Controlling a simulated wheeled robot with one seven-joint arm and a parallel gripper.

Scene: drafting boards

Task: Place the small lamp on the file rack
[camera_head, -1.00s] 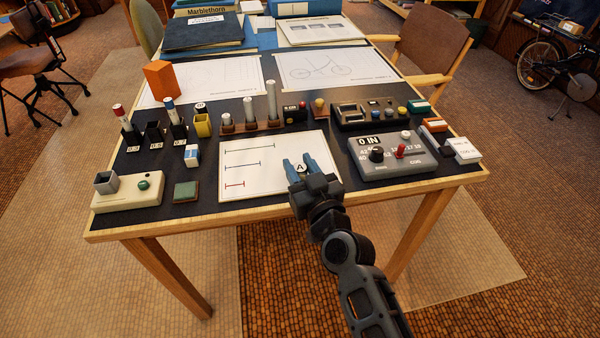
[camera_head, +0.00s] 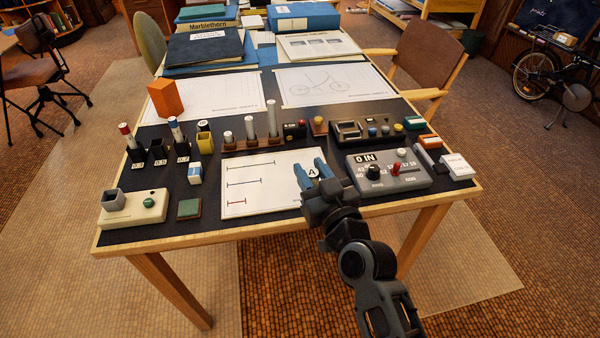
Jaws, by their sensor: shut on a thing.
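My gripper (camera_head: 313,181) is over the right part of a white drawing sheet (camera_head: 258,205) near the table's front edge. Its blue fingers are shut on a small white thing marked A (camera_head: 312,172); the fingers hide most of it, and I cannot tell if it is the small lamp. A small yellow-topped piece on a brown base (camera_head: 318,125) stands behind the sheet. No thing is clearly marked as the file rack. A low brown rack (camera_head: 252,144) holding upright grey cylinders stands behind the sheet, left of the gripper.
A grey control box (camera_head: 415,180) with a red knob is right of the gripper. Black holders (camera_head: 160,155) with pens and a cream box (camera_head: 134,210) are at the left. A dark control unit (camera_head: 365,130) stands behind. Folders (camera_head: 205,48) lie at the back. Large sheets lie mid-table.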

